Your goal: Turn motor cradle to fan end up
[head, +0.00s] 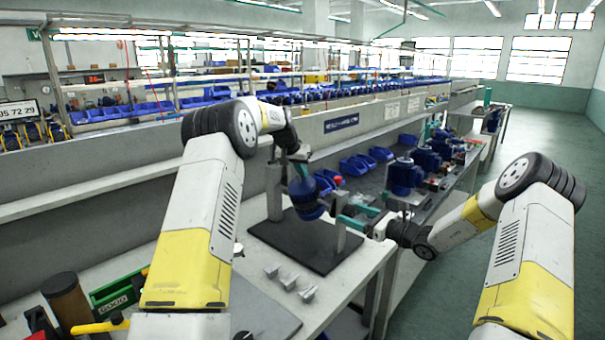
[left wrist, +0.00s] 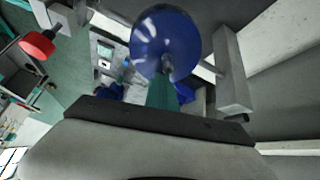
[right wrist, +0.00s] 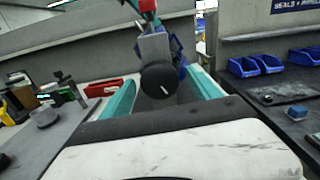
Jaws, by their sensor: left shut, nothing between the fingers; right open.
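The blue motor (head: 308,200) sits in the cradle between two grey posts, the left post (head: 273,190) and the right post (head: 344,232), on a dark plate. A red knob (head: 338,181) is at the right post's top. My left gripper (head: 301,170) is shut and empty above the motor. In the left wrist view its teal fingers (left wrist: 162,95) point at the motor's rounded blue end (left wrist: 165,40); contact is unclear. My right gripper (head: 354,214) is open at the right post. In the right wrist view its fingers (right wrist: 163,78) flank a round black knob (right wrist: 158,88).
Small grey blocks (head: 288,283) lie on the bench front. A green box (head: 118,290) and a brown cylinder (head: 66,300) stand at left. Blue bins (head: 357,166) and other motors (head: 405,176) stand on the bench beyond. The floor at right is clear.

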